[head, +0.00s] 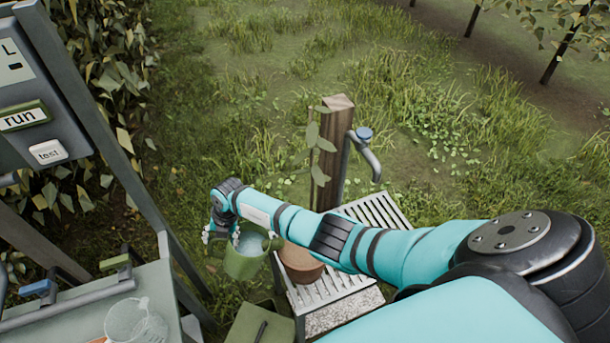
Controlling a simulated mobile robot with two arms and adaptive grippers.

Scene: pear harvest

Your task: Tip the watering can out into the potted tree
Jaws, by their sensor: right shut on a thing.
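My right arm reaches across from the right, and its gripper (221,238) is shut on the green watering can (244,267). The can hangs just left of the bench, beside the brown pot of the potted tree (301,268). The can's open top shows a pale, watery inside; its spout is not clearly visible. The pot stands on the slatted bench, partly hidden by my forearm. Thin leaves of the tree (319,174) rise above the arm, in front of the wooden post. My left gripper is not in view.
The slatted bench (376,209) stands beside a wooden post (334,150) with a tap (369,155). A green box (260,328) lies below the can. At left are a panel (20,115) and a workbench with a clear jug (135,322). Grass lies beyond.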

